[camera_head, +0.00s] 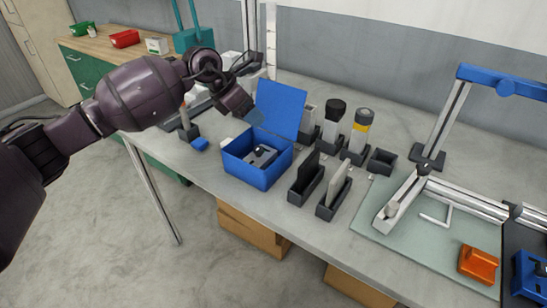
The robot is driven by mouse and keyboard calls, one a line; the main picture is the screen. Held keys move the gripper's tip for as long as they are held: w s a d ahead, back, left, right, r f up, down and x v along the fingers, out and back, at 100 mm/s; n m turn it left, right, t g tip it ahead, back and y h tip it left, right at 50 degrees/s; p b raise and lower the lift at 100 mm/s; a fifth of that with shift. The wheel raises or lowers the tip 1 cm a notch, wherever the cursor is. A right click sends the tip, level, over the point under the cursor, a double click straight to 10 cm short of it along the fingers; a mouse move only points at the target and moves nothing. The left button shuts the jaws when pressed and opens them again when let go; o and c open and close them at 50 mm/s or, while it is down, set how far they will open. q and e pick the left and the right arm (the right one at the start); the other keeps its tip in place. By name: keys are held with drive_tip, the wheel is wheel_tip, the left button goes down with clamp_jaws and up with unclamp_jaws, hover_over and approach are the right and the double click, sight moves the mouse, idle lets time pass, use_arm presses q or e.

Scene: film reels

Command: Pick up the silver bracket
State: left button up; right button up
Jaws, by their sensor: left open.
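A grey metallic piece with dark parts (262,156) lies inside the open blue box (257,178); I cannot tell for sure whether it is the silver bracket. A thin, pale, bent piece (436,219) lies on the green mat at the right and could also be a bracket. My left gripper (254,116) is open above the left side of the blue box, beside its raised lid (281,108), apart from the grey piece. Its fingers are small and partly hidden by the hand. My right gripper is not in view.
Dark holders with upright plates (306,178) stand right of the box. A black-topped bottle (334,112) and a yellow-banded one (361,124) stand behind. A frame with a blue top bar (502,84) rises over the green mat (379,238). An orange block (478,264) sits at the mat's front.

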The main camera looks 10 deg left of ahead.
sight(258, 148)
use_arm(q)
drive_tip(key=f+y, duration=0.1)
drive_tip(key=f, duration=0.3)
drive_tip(key=w+f, duration=0.1)
drive_tip(key=f, duration=0.3)
drive_tip(key=f+g+y+b, duration=0.1)
drive_tip(key=f, duration=0.2)
drive_tip(key=shift+w+d+f+m+y, duration=0.15)
drive_tip(key=shift+d+f+m+y, duration=0.15)
drive_tip(key=shift+d+f+m, duration=0.1)
drive_tip(key=shift+r, duration=0.1)
clamp_jaws()
